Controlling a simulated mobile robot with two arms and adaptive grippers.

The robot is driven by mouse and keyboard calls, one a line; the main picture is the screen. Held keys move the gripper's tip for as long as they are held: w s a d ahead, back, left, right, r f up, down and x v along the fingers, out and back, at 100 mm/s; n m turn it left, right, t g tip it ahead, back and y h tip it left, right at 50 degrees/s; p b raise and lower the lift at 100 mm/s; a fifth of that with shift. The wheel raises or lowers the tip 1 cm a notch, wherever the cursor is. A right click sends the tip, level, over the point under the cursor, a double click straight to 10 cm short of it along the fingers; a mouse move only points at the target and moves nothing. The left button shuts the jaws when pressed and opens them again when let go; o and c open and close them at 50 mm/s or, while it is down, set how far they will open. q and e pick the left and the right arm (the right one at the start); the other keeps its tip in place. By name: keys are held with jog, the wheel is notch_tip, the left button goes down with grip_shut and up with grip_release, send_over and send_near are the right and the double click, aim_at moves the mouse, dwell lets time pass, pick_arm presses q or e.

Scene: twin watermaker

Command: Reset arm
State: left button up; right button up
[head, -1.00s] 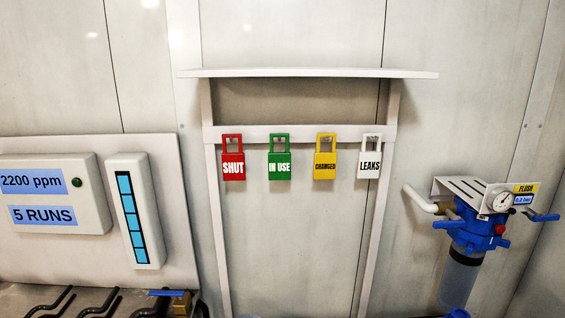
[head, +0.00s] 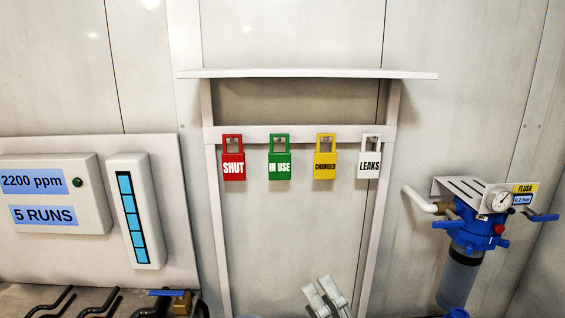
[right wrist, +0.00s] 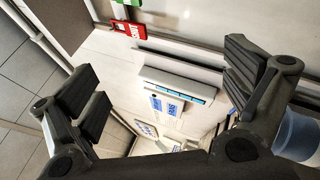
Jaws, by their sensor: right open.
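My right gripper (head: 326,298) shows at the bottom edge of the head view, right of centre, below the tag rack. In the right wrist view its two dark fingers (right wrist: 165,85) stand wide apart with nothing between them. My left gripper is in neither view.
A white rack (head: 305,73) on the wall carries red SHUT (head: 234,167), green IN USE (head: 279,167), yellow CHANGED (head: 325,167) and white LEAKS (head: 369,165) tags. A blue filter housing (head: 470,240) with a gauge stands right. A 2200 ppm panel (head: 52,205) and a level indicator (head: 137,212) are left.

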jog(key=s+d+f+m+g+h, duration=0.3)
jog(key=d+f+m+h, duration=0.35)
jog(key=f+m, duration=0.3)
jog(key=s+d+f+m+g+h, duration=0.35)
jog(key=d+f+m+h, duration=0.25)
jog(key=d+f+m, duration=0.3)
jog(key=s+a+f+m+g+y, duration=0.1)
jog(key=s+f+m+g, duration=0.35)
jog(key=s, duration=0.45)
jog(key=s+f+m+g+y, duration=0.1)
jog(key=s+f+m+g, duration=0.3)
jog(key=s, duration=0.5)
notch_tip(320, 180, down, 26)
jog(key=r+n+g, duration=0.1)
jog(key=g, duration=0.1)
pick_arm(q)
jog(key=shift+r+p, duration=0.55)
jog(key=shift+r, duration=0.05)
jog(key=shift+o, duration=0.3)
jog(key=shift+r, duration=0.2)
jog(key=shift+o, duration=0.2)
pick_arm(e)
jog(key=s+d+f+g, duration=0.1)
jog(key=s+d+f, duration=0.1)
jog(key=s+f, duration=1.5)
jog(key=shift+s+d+n, duration=0.2)
jog(key=shift+d+n, duration=0.1)
jog(key=shift+d, duration=0.05)
